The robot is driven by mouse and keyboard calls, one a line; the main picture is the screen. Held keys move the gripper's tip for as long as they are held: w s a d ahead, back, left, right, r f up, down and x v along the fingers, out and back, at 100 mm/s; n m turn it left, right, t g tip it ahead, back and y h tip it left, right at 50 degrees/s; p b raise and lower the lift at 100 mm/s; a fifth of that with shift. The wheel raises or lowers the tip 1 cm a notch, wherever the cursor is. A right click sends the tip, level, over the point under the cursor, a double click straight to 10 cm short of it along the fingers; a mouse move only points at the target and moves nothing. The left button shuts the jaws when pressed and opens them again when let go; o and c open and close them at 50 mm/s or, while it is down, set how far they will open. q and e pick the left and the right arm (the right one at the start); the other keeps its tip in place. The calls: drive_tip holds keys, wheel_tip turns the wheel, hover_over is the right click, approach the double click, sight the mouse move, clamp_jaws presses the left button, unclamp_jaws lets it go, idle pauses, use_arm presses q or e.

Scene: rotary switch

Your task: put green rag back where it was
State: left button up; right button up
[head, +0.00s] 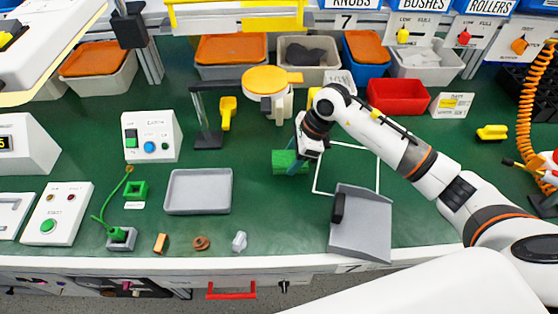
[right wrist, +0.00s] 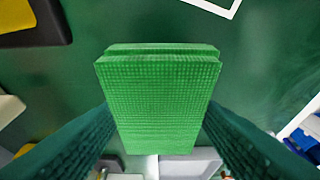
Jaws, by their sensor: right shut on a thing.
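The green rag (head: 287,162) is a small folded block with a woven texture, just left of the white square outline (head: 378,172) on the green bench. In the right wrist view the rag (right wrist: 158,100) fills the middle, between the two dark fingers. My right gripper (head: 300,160) reaches in from the right, points down and is shut on the rag. I cannot tell whether the rag touches the bench. My left gripper is not in view.
A grey dustpan (head: 365,230) lies at the front edge, partly over the outline. A grey tray (head: 198,191) is at the left. A dark stand (head: 207,138) and a white device with an orange top (head: 270,85) are behind. Bins (head: 398,97) line the back.

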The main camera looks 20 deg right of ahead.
sight(283, 159)
drive_tip(key=a, duration=0.1)
drive_tip(key=w+a, duration=0.1)
drive_tip(key=a, duration=0.1)
drive_tip(key=shift+a+r, duration=0.1)
drive_tip(key=shift+a, duration=0.1)
wheel_tip(283, 159, down, 4)
drive_tip(key=shift+r+p, duration=0.25)
drive_tip(key=shift+p, duration=0.45)
drive_tip(key=shift+f, duration=0.1)
drive_tip(key=shift+f, duration=0.15)
drive_tip(key=o, duration=0.9)
